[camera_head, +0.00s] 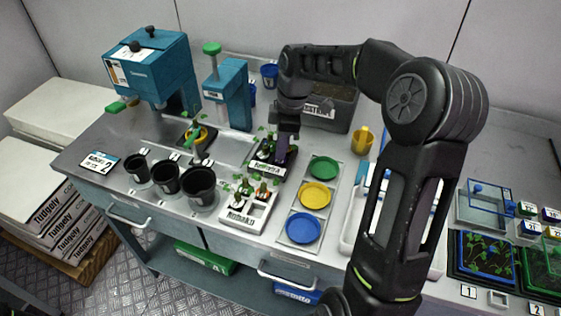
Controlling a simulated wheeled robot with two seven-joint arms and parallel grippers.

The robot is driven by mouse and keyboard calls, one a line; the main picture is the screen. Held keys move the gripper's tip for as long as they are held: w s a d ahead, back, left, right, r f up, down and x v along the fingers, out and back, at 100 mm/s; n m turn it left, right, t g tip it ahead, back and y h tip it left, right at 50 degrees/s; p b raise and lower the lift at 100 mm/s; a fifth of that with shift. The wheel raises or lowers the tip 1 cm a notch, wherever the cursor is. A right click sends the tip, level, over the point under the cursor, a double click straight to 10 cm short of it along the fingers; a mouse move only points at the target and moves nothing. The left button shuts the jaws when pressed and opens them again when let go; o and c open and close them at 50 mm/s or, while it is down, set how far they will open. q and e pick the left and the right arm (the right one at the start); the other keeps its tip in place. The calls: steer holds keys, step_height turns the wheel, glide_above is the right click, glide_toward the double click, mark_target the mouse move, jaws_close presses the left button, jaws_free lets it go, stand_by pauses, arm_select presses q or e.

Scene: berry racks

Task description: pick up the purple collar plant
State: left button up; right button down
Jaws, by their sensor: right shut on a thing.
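The purple collar plant (281,153) shows as a small purple piece just under my right gripper (285,135). It is at the dark tray (258,167) in the middle of the bench. The right gripper points down and is shut on the plant; the fingers hide most of it. I cannot tell whether the plant is still seated in the tray or raised. Small green leaves show around the gripper. My left gripper is not in view.
A white tray (236,222) with several small plants stands in front of the dark tray. A rack with green, yellow and blue dishes (302,228) is to the right. Black pots (200,187) stand to the left. A grey soil bin (342,116) is behind.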

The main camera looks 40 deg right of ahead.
step_height(320, 180, up, 10)
steer(key=shift+b, duration=0.45)
steer(key=shift+r, duration=0.1)
stand_by(0.6)
